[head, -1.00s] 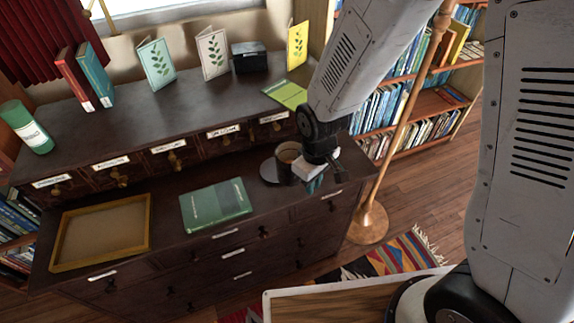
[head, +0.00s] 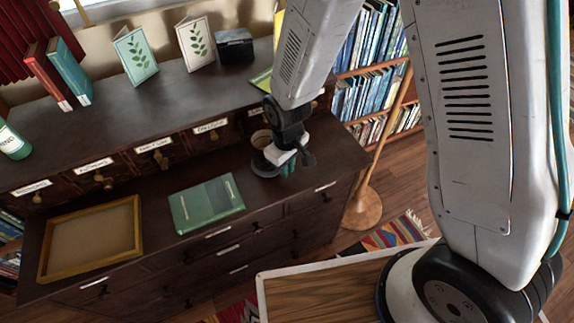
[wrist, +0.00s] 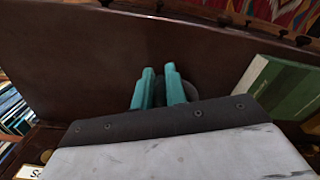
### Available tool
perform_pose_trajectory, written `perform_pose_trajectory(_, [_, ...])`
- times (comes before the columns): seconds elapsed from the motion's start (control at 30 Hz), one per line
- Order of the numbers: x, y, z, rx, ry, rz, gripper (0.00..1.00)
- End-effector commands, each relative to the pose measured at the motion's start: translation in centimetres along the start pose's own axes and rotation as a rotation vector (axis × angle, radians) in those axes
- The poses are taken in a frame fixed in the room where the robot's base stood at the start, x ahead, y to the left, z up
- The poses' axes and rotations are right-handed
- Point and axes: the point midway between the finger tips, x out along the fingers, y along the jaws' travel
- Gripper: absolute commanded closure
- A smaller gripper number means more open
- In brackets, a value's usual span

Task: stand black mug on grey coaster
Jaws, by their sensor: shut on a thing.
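A green book (head: 206,204) lies left of the coaster, and an empty wooden tray (head: 90,240) lies farther left. Small labelled drawers (head: 155,155) rise behind. A lamp stand (head: 362,207) is at the right. The cabinet top between book and coaster is clear.

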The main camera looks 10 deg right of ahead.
Motion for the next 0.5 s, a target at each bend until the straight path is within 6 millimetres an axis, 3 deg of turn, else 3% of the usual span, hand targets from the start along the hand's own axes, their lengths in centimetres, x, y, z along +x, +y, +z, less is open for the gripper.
perform_pose_trajectory(0.3, [0.23, 0.01, -0.04, 0.0, 0.001, 0.0, 1.0])
perform_pose_trajectory(0.33, [0.23, 0.01, -0.02, 0.0, 0.0, 0.0, 0.81])
perform_pose_trajectory(0.4, [0.2, 0.01, -0.02, 0.0, 0.001, 0.0, 0.65])
perform_pose_trajectory(0.5, [0.2, 0.01, -0.02, 0.0, 0.001, 0.0, 0.65])
